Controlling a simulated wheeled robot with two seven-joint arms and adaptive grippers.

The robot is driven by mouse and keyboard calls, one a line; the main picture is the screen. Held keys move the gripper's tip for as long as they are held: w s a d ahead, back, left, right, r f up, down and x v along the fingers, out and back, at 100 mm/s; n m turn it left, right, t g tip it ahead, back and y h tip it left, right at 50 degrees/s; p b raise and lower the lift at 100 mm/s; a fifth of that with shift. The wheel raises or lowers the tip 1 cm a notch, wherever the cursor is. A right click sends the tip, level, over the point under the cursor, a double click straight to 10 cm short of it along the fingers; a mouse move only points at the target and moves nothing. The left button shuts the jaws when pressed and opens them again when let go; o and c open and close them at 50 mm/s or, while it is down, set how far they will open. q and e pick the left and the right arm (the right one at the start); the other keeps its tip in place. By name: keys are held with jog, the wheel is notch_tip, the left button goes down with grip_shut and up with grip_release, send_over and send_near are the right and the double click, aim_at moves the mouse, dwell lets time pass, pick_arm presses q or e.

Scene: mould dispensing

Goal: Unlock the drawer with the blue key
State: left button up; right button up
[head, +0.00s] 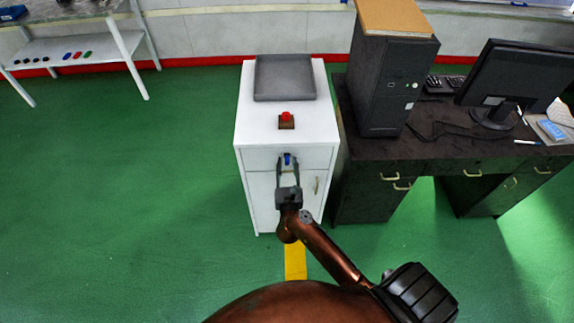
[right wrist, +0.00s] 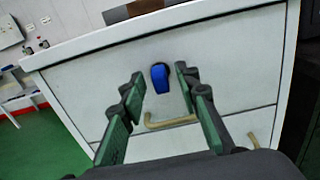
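The blue key (head: 288,160) is at the front of the white cabinet's top drawer (head: 262,159). In the right wrist view the blue key (right wrist: 160,77) shows its rounded head above the drawer's brass handle (right wrist: 170,121). It appears to sit in the lock, but the lock itself is hidden behind it. The drawer looks closed. My right gripper (head: 288,166) is in front of the drawer, and its fingers (right wrist: 159,82) are open on either side of the key, with visible gaps. My left gripper is not in view.
The white cabinet (head: 247,113) bears a grey tray (head: 285,78) and a red button (head: 286,117). A dark desk (head: 362,160) with a computer tower (head: 385,85) and monitor (head: 515,80) stands close on the right. Green floor (head: 130,180) is clear on the left.

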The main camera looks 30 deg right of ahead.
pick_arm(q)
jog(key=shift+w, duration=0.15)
pick_arm(e)
jog(key=shift+c, duration=0.2)
grip_shut()
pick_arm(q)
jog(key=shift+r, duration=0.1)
